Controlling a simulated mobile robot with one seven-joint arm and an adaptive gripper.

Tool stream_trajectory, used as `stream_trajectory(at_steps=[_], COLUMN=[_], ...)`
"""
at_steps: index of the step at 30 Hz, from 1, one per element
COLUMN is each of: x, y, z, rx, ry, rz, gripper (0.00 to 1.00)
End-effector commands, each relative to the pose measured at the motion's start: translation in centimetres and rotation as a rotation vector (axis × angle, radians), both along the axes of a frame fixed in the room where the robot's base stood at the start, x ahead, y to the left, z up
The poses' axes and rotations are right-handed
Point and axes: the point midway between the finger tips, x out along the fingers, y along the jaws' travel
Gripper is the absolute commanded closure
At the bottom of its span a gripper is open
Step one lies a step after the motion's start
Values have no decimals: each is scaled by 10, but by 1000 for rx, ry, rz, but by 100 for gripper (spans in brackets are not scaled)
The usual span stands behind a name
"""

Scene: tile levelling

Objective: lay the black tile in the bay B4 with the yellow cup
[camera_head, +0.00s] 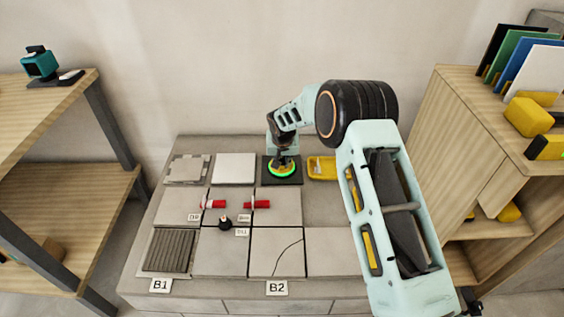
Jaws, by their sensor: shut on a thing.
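My gripper (283,148) points down at the back of the paved slab, shut on the yellow cup (283,173), a round suction tool with a bright green lit ring. The cup is over the middle of a black tile (294,180) and appears to touch it. The black tile is in the back row, right of a pale tile (234,167); I cannot tell whether it is seated or slightly raised. Labels B1 (160,286) and B2 (277,289) read at the front edge; I cannot read a B4 label. My arm hides part of the slab's right side.
A yellow tray (322,175) lies right of the black tile. Red-and-white pieces (213,204) (257,204) and a small black knob (225,222) stand on the middle joints.

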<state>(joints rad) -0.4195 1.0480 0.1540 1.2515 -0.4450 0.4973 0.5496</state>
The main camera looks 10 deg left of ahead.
Motion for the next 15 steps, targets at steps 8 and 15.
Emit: stream_trajectory(at_steps=[8,15], x=[0,0], y=[0,0], z=[0,0], rx=[0,0], ry=[0,0], rz=[0,0], gripper=[100,68])
